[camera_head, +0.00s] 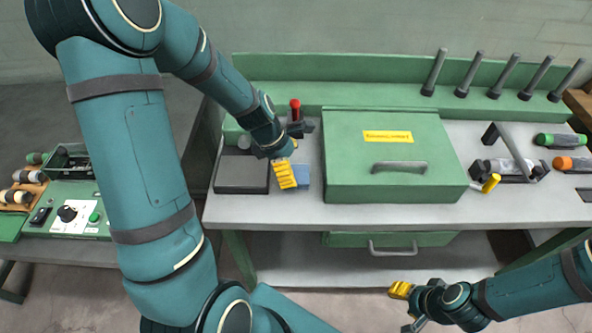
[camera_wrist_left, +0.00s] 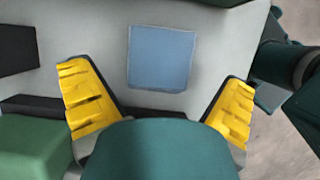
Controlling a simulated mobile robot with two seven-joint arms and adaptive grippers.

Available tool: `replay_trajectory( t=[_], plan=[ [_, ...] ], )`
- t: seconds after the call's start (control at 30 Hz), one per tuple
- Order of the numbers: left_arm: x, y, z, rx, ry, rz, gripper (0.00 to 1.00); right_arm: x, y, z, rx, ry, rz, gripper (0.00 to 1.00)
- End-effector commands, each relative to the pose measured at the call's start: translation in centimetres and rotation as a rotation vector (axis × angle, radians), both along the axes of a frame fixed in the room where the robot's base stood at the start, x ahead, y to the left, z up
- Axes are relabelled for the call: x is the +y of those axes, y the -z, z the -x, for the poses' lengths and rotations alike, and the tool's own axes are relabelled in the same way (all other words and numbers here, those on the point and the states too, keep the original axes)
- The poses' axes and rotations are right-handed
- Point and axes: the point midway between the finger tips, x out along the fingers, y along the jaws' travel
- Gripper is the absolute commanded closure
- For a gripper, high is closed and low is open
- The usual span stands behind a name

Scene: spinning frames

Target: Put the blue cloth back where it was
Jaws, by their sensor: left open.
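The blue cloth (camera_head: 303,177) is a small flat square on the grey bench top, left of the green lidded box (camera_head: 348,160). My left gripper (camera_head: 287,174) is over the bench beside it and hides part of it in the head view. In the left wrist view the whole cloth (camera_wrist_left: 160,57) shows, lying flat ahead of and between my spread yellow fingers (camera_wrist_left: 158,104). The left gripper is open and empty. My right gripper (camera_head: 403,306) is at the lower right, in front of the bench, with its fingers apart and nothing seen between them; its lower finger is partly cut off.
A dark grey block (camera_head: 242,176) stands left of the cloth. A red-knobbed device (camera_head: 296,112) stands behind. Several grey pegs (camera_head: 470,74) line the back ledge. The bench front strip is clear.

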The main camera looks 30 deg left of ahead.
Motion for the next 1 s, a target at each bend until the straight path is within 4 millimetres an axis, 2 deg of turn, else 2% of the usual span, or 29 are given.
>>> replay_trajectory(
  t=[0.03, 0.2, 0.4, 0.6, 1.0],
  plan=[
    [0.4, -1.5, 0.1, -0.004, -0.001, -0.001, 0.0, 0.0, -0.7, -0.1, -0.002, 0.002, 0.0, 0.53],
    [1.5, -4.7, 0.9, -0.004, 0.0, -0.001, 0.0, -0.1, -1.6, -0.5, -0.011, 0.008, 0.002, 0.53],
    [2.4, -7.1, 1.4, -0.002, 0.001, 0.0, 0.0, -0.1, -2.3, -0.7, -0.016, 0.013, 0.004, 0.53],
    [2.7, -7.9, 1.7, -0.001, 0.001, 0.001, 0.0, -0.2, -2.5, -0.8, -0.019, 0.015, 0.004, 0.53],
    [2.7, -7.9, 1.7, 0.0, 0.001, 0.001, 0.0, -0.1, -2.4, -0.8, -0.019, 0.015, 0.004, 0.53]
  ],
)
